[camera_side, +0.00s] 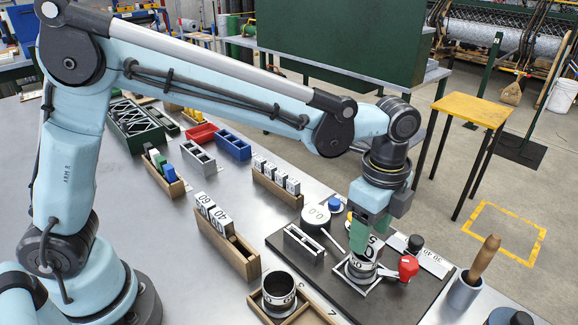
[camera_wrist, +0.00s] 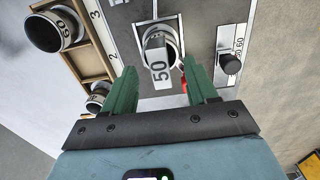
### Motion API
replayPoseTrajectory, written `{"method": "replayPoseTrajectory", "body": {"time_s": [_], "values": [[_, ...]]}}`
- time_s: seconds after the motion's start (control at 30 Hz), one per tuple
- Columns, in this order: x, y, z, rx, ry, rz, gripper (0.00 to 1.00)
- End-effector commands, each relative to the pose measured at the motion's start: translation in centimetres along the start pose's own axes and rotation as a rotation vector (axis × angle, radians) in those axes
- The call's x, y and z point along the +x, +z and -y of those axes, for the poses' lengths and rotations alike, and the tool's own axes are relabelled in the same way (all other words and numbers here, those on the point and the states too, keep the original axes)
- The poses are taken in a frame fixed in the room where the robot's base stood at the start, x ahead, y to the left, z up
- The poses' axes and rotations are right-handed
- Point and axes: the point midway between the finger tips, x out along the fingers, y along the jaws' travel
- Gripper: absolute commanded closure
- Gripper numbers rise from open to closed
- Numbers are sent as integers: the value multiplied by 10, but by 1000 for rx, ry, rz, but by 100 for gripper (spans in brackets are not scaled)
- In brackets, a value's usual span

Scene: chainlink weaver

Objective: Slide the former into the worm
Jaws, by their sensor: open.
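The former, a flat pale plate marked 50 (camera_wrist: 160,72), stands between my fingers in the wrist view. Its far end meets the mouth of the worm, a dark-and-white ring (camera_wrist: 152,42) in a metal holder; how deep it sits I cannot tell. In the side view the worm (camera_side: 360,270) sits in its holder on the dark plate, directly below my gripper (camera_side: 368,235). My gripper, with two green fingers, is open around the former; in the wrist view (camera_wrist: 160,76) a gap shows on both sides of it. The fingers partly hide the former in the side view.
A red knob (camera_side: 408,267) and a black-knobbed scale (camera_side: 415,243) stand close right of the worm. A wooden tray with other worms (camera_side: 279,290) is front left. Racks of numbered blocks (camera_side: 228,238) stand further left. A wood-handled tool in a cup (camera_side: 465,292) is at right.

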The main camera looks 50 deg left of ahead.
Motion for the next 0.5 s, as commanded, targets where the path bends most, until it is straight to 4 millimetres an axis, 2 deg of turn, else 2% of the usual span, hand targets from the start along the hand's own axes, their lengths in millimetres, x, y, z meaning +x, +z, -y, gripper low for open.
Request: {"method": "replayPoseTrajectory", "body": {"time_s": [0.3, 0.5], "values": [[-60, 0, 0, 0, 0, 0, 42], [-85, 0, 0, 0, 0, 0, 42]]}}
